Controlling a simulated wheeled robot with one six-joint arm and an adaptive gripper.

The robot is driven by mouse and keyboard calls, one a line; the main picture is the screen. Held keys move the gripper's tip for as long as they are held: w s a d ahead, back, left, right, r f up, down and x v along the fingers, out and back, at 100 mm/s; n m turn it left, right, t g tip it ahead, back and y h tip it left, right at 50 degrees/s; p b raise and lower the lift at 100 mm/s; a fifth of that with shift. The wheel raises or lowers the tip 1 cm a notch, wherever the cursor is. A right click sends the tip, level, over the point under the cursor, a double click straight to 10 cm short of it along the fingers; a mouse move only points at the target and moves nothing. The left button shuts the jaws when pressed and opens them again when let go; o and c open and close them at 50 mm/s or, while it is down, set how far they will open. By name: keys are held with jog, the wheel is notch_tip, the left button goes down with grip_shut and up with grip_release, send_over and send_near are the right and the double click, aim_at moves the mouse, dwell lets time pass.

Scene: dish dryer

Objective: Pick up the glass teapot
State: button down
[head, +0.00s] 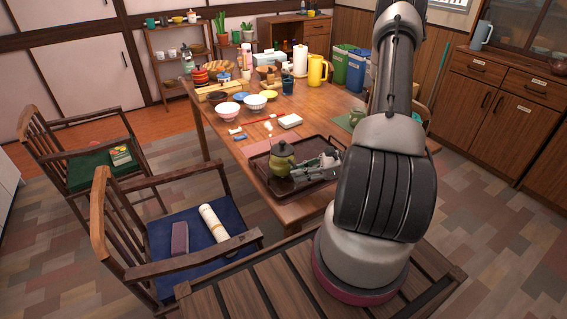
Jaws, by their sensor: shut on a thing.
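An olive-green, rounded teapot (281,162) with a knobbed lid is upright at the left part of the dark tray (263,183), near the table's front edge. My gripper (302,167) comes in from the right, low over the tray, and is shut on the teapot's right side. The fingertips are small and partly hidden, so the exact contact is unclear. I cannot tell whether the teapot's base touches the tray. It looks opaque from here.
My arm hides the table's right end. Bowls (228,110), a yellow jug (317,71) and several small items crowd the table behind the tray. A greenish pot (356,116) stands right of them. Chairs (190,236) stand at the left.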

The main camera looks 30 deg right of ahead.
jog(key=shift+r, duration=0.1)
notch_tip(320, 180, up, 10)
dwell(0.7)
dwell(0.7)
jog(key=w+d+r+m+t+h, duration=0.1)
jog(key=w+r+m+t+h, duration=0.2)
jog(key=w, duration=0.4)
jog(key=w+d+r+m+t+h, duration=0.1)
jog(key=w+m+t+h, duration=0.2)
jog(key=w+m+h, duration=0.3)
jog(key=w+a+r+y, duration=0.1)
jog(key=w+a+r, duration=0.4)
jog(key=a+r, duration=0.4)
jog(key=a, duration=0.3)
jog(key=shift+w+r+n+y, duration=0.2)
jog(key=shift+w+n+y, duration=0.1)
jog(key=shift+n, duration=0.1)
